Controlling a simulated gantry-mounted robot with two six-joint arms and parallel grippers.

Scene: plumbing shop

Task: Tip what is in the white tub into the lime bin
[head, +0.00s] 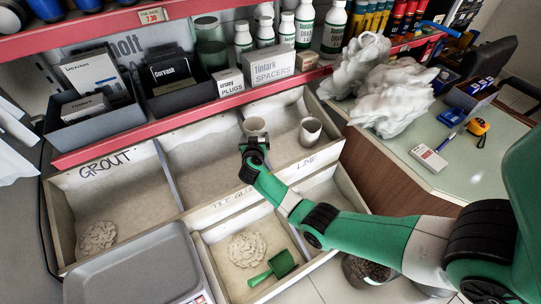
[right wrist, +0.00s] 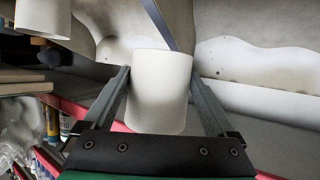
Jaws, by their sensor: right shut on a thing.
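My right gripper (head: 254,146) is shut on a white tub (head: 256,126) over the back middle part of the bins. In the right wrist view the plain tub (right wrist: 158,90) sits between both fingers. Its contents cannot be made out. A second pale tub (head: 311,131) stands to its right, apart from it; a similar tub shows at the top left of the right wrist view (right wrist: 42,18). The word LIME is on the board (head: 306,160) between the back and front compartments at the right, above a compartment partly hidden by my right arm. My left gripper is not in view.
The GROUT compartment (head: 130,205) is at left, and a TILE GLUE compartment holding a green scoop (head: 275,268) is at front. A red shelf (head: 185,120) with boxes and bottles runs behind. White plastic bags (head: 395,95) lie on the counter at right.

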